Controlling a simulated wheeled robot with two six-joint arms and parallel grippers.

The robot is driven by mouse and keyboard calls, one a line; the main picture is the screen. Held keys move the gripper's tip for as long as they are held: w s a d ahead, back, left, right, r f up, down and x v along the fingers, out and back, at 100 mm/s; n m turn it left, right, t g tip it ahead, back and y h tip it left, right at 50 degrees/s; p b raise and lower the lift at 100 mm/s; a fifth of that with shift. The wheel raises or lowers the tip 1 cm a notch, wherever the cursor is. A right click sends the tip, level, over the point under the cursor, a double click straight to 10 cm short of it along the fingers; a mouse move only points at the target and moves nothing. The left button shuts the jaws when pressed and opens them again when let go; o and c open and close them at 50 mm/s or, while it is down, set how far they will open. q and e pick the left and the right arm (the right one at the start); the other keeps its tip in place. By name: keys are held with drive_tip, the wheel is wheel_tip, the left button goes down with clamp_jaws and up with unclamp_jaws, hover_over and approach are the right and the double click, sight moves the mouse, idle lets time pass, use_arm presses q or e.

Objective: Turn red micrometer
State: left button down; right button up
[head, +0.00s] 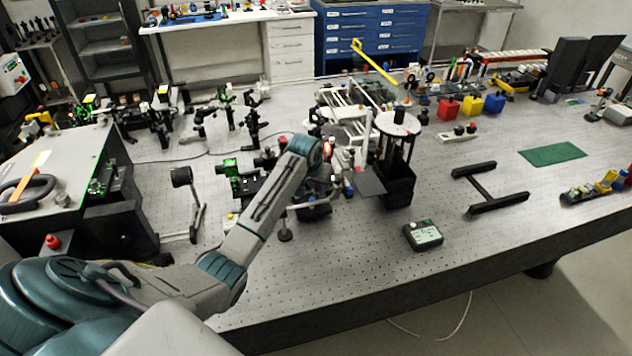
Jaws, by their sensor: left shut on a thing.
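My left arm reaches in from the lower left over the optics bench. Its gripper (328,165) is at the cluster of optical mounts in the middle of the bench, mostly hidden behind my own wrist. A small red-orange part (328,147), which looks like the red micrometer, shows right at the gripper. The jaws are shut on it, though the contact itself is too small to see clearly. My right gripper is not in view.
A black stand with a round white top (398,124) is close right of the gripper. A green-fitted mount (230,175) is to its left. A small control box (422,235) lies near the front edge. Bare bench surrounds a black H-shaped frame (487,189) and a green mat (553,154).

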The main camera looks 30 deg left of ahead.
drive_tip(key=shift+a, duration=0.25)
use_arm(q)
drive_tip(key=c, duration=1.3)
unclamp_jaws()
drive_tip(key=shift+c, duration=0.2)
